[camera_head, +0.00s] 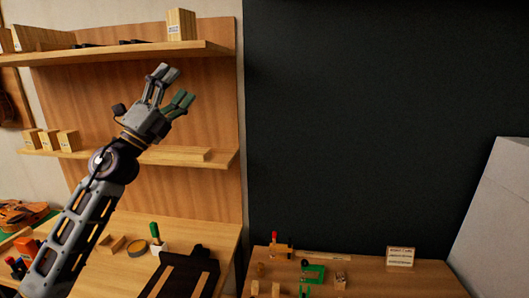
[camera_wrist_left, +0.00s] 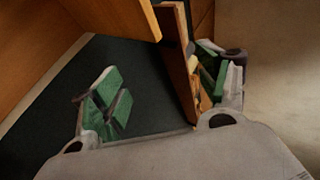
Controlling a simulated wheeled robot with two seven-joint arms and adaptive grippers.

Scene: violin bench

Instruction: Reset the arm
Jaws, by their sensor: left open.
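My left arm comes in from the left in the head view and reaches up in front of the wooden shelf unit. My left gripper (camera_head: 176,87) is open and empty, raised between the upper and lower shelves. Its green-padded fingers stand apart, and they also show in the left wrist view (camera_wrist_left: 165,90) at the left and right sides. Nothing is between them. My right gripper is not in view.
The upper shelf (camera_head: 110,54) holds wooden blocks. The lower shelf (camera_head: 215,160) runs behind my arm. Below are a bench (camera_head: 220,235) with a green-handled tool (camera_head: 155,232) and a second table (camera_head: 430,280) with small tools and a label block (camera_head: 400,256). A dark wall (camera_head: 370,110) fills the middle.

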